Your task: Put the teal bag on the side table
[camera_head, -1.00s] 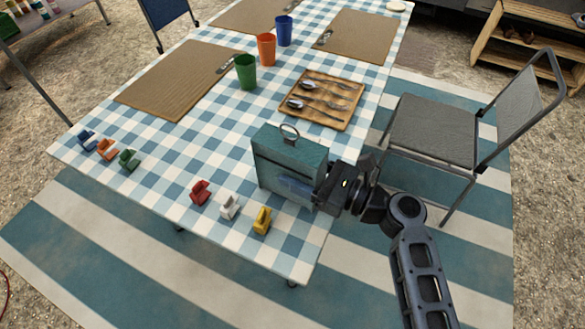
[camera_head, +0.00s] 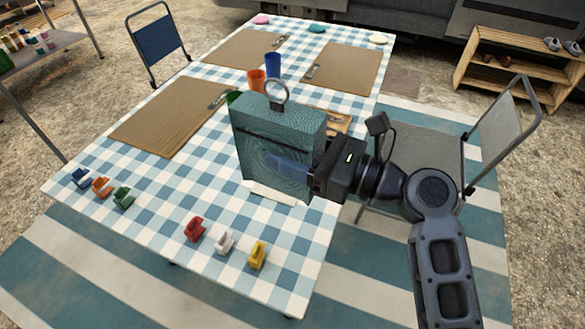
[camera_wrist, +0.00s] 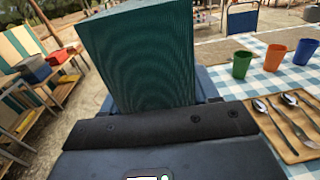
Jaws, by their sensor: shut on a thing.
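The teal bag (camera_head: 280,130) is a boxy bag with a metal ring on top. My gripper (camera_head: 305,172) is shut on its lower right side and holds it upright above the checked table. In the wrist view the teal bag (camera_wrist: 145,55) fills the upper middle, in front of my gripper (camera_wrist: 160,110); the fingertips are hidden there. A metal-legged table (camera_head: 38,62) with small coloured bottles stands at the far left in the head view; I cannot tell whether it is the side table.
The checked table (camera_head: 190,190) holds placemats, cups, a cutlery tray (camera_wrist: 285,125) and several coloured clips (camera_head: 195,229). A blue chair (camera_head: 160,38) stands behind it, a grey chair (camera_head: 420,150) at right. A wooden shelf (camera_head: 510,65) is at back right.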

